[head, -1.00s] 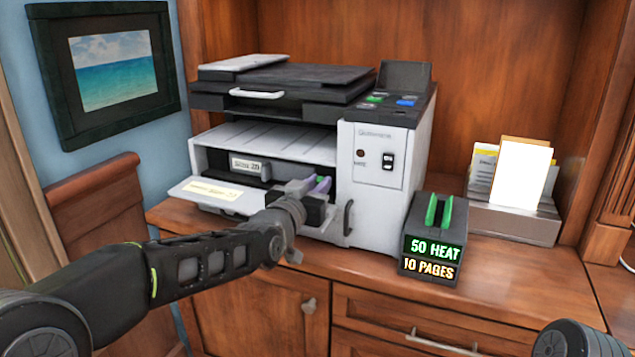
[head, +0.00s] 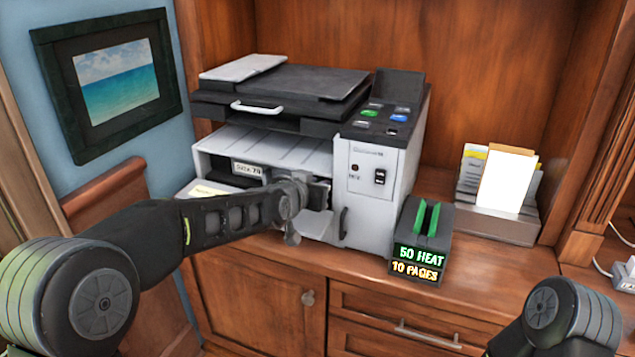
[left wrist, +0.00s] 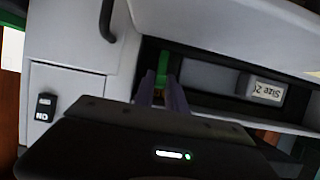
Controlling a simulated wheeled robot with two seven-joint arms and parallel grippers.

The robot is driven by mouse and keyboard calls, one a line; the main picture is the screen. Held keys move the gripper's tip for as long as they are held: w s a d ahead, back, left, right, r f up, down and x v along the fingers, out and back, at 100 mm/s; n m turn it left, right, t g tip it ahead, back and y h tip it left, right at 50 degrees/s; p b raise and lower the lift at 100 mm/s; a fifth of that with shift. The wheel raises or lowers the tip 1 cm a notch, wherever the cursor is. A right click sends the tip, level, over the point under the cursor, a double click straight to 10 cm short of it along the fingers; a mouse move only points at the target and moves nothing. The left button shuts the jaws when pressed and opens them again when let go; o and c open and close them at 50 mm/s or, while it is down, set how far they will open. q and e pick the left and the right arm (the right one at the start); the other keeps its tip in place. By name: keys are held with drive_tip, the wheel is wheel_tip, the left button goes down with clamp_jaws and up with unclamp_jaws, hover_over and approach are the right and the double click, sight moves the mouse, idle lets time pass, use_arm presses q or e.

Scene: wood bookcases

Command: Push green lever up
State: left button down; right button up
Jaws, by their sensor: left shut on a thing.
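A white and black printer (head: 375,215) stands on the wooden counter with its front flap (head: 205,188) folded down. The green lever (left wrist: 162,66) shows in the left wrist view, inside the dark front opening; in the head view it is hidden behind my arm. My left gripper (head: 318,194) reaches into the right end of that opening. In the left wrist view, its purple fingers (left wrist: 163,88) are shut on the green lever, near its end. My right gripper is not in view.
A dark box (head: 418,240) with green plates and lit "50 HEAT" and "10 PAGES" signs stands right of the printer. A paper holder (head: 500,218) is farther right. The printer's front handle (head: 343,222) is close to my left gripper.

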use_arm(q)
drive_tip(key=c, duration=1.4)
unclamp_jaws()
drive_tip(key=shift+o, duration=0.2)
drive_tip(key=shift+s, duration=0.1)
drive_tip(key=p+v, duration=0.1)
drive_tip(key=v, duration=0.6)
drive_tip(key=shift+r, duration=0.15)
drive_tip(key=shift+s+a, duration=0.15)
drive_tip(key=shift+s, duration=0.1)
